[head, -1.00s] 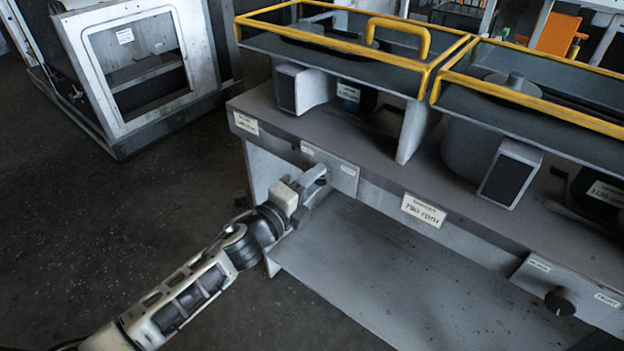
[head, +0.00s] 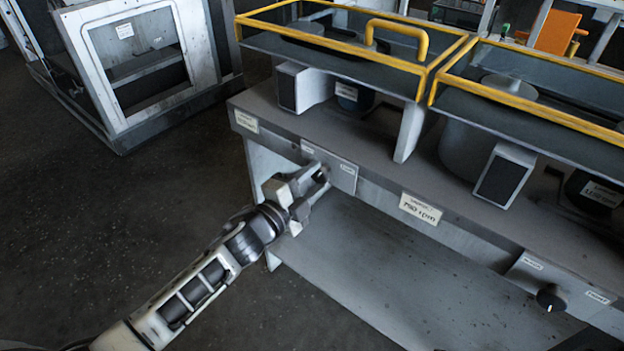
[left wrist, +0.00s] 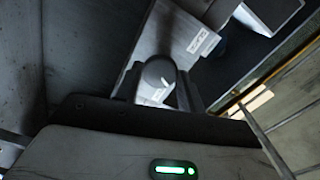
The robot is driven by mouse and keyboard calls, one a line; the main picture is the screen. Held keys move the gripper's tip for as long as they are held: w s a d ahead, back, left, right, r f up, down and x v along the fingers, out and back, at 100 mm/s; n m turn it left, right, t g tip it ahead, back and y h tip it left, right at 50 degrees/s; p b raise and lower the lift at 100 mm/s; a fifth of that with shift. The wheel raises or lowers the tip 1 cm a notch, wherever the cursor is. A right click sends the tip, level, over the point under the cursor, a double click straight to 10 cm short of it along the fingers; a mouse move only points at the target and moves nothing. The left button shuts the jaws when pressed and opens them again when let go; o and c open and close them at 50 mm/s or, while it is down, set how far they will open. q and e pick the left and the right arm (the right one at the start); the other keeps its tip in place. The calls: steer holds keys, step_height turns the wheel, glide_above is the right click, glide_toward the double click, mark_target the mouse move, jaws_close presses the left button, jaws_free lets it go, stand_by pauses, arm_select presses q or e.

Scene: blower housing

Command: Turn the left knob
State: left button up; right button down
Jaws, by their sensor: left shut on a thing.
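The left knob (head: 321,176) is a small dark shape on the light grey panel (head: 345,176) at the left of the bench front. It is mostly hidden by my fingers. My left gripper (head: 318,180) is at this panel, with its two fingers on either side of the knob and shut on it. My right gripper is not in view.
A second black knob (head: 550,297) sits on a panel at the right of the bench front. Yellow-railed trays (head: 430,72) stand above the bench top. A grey lower shelf (head: 370,262) extends below the panels. A white-framed cabinet (head: 105,85) stands at the back left, with open floor before it.

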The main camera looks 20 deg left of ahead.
arm_select(q)
steer(key=o, duration=1)
steer(key=shift+c, duration=0.2)
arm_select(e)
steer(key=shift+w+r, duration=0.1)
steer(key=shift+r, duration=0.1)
arm_select(q)
steer(key=shift+s, duration=0.1)
steer(key=b+v, duration=0.1)
steer(key=v, duration=1.5)
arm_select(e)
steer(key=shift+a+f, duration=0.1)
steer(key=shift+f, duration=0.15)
